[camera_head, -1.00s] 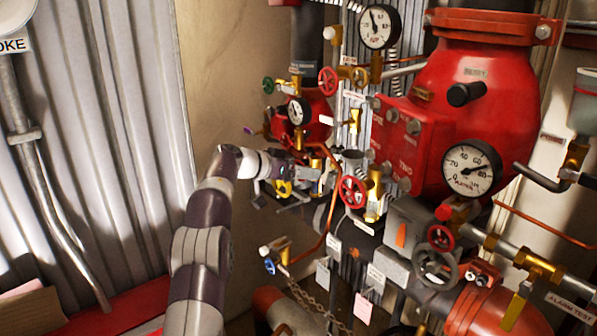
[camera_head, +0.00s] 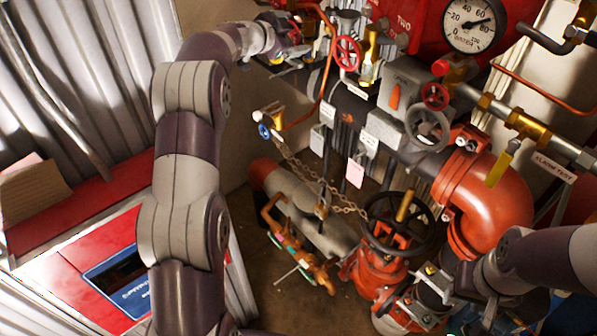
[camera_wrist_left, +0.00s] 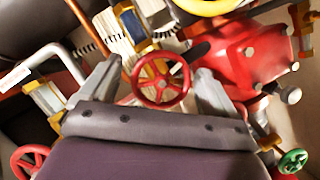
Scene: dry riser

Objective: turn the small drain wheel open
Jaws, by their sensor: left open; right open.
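Several small hand wheels show, and I cannot tell which is the drain wheel. In the left wrist view a red spoked wheel (camera_wrist_left: 161,81) on a brass valve faces me, between the two fingers of my open left gripper (camera_wrist_left: 158,69). The fingers look apart from its rim. In the head view my left gripper (camera_head: 288,32) is at the top, partly hidden among the pipes. A red wheel (camera_head: 347,53), perhaps the same one, is just right of it. A small blue wheel (camera_head: 264,131) sits lower left.
A grey wheel (camera_head: 428,127) and a small red wheel (camera_head: 435,96) are on the right pipework. A large dark handwheel (camera_head: 398,222) with a chain stands below. In the wrist view, yellow (camera_wrist_left: 212,4) and green (camera_wrist_left: 292,161) wheels are close by.

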